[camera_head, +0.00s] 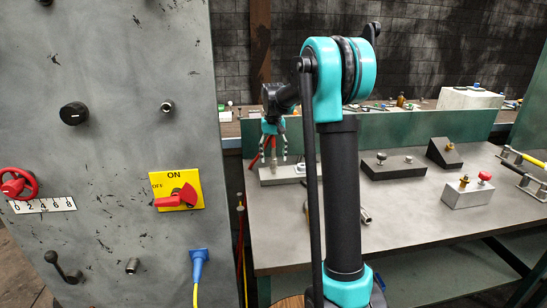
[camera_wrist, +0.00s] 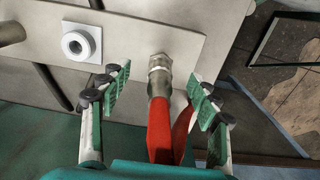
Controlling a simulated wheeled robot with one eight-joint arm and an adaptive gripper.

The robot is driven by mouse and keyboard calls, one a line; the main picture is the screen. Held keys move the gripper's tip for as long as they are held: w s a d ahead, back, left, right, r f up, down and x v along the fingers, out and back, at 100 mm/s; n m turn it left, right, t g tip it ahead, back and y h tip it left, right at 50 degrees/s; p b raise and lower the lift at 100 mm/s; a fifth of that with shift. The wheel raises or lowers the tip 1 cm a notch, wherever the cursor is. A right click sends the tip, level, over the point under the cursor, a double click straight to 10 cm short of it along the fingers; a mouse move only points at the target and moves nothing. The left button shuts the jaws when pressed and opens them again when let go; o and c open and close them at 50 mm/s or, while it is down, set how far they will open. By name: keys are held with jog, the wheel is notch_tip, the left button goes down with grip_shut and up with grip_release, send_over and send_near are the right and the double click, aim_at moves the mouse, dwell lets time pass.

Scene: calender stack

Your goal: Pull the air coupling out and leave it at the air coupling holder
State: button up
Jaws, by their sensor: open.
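The air coupling (camera_wrist: 160,66) is a metal fitting with a red hose, seated at a light grey plate (camera_wrist: 130,27) in the wrist view. A white round fitting (camera_wrist: 77,46) with a dark hole stands on the same plate to its left; I cannot tell which of the two spots is the holder. My gripper (camera_wrist: 162,90) is open, with one green-padded finger on each side of the red hose and coupling, apart from both. In the head view my gripper (camera_head: 272,155) is above the plate (camera_head: 290,175) at the bench's left end, with red between its fingers.
A grey panel (camera_head: 110,120) with a red-on-yellow switch (camera_head: 177,190), knobs and a blue plug (camera_head: 198,258) stands at left. Dark and light blocks (camera_head: 394,167) sit on the bench (camera_head: 400,220). A low green wall (camera_head: 400,128) runs behind. The bench's front middle is mostly clear.

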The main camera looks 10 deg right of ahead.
aim_at(274, 147)
jog(key=shift+r, duration=3.3)
